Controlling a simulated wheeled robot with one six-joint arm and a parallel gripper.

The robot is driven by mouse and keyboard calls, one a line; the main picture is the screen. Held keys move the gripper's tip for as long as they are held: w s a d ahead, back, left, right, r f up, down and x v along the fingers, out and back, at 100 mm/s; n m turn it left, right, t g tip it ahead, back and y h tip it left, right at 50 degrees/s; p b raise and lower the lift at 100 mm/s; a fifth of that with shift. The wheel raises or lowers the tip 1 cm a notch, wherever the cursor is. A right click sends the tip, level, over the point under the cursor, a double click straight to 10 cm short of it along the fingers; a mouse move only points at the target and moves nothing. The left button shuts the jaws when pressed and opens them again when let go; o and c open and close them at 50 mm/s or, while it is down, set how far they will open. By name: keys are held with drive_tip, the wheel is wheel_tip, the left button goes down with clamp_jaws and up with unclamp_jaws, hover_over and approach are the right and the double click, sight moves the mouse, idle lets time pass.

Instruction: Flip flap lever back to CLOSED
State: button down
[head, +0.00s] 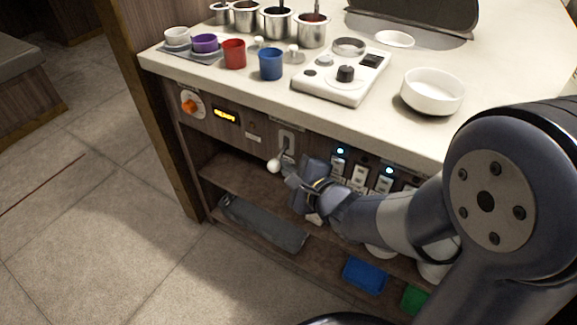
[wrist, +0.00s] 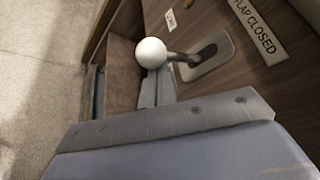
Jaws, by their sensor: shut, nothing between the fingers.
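The flap lever has a white ball knob (head: 273,166) on a short metal stem, set in a slotted plate (head: 287,139) on the counter's front panel. In the wrist view the knob (wrist: 150,53) sticks out from the plate (wrist: 208,54), beside a label (wrist: 258,28) that reads "FLAP CLOSED", its start cut off. My gripper (head: 288,172) is shut and empty, its fingertips close to the knob.
The counter top (head: 220,77) bears cups, pots and a white bowl (head: 432,92). A shelf below holds a grey roll (head: 262,224) and a blue tray (head: 364,274).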

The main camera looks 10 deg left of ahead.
drive_tip(key=shift+s+a+r+p, duration=0.1)
drive_tip(key=shift+r+p, duration=0.2)
drive_tip(key=shift+p, duration=0.2)
drive_tip(key=shift+s+a+r+p, duration=0.15)
drive_tip(key=shift+r+p, duration=0.75)
drive_tip(key=shift+p, duration=0.6)
drive_tip(key=shift+s+d+r+p, duration=0.15)
drive_tip(key=shift+r+p, duration=0.7)
drive_tip(key=shift+p, duration=0.6)
drive_tip(key=shift+a+r+p, duration=0.1)
drive_tip(key=shift+r+p, duration=0.2)
drive_tip(key=shift+p, duration=0.05)
drive_tip(key=p+v, duration=0.2)
drive_tip(key=v, duration=0.8)
drive_tip(key=shift+s+d+p, duration=0.25)
drive_tip(key=shift+d+p, duration=0.05)
drive_tip(key=shift+d, duration=0.05)
drive_tip(key=shift+w+a+f, duration=0.1)
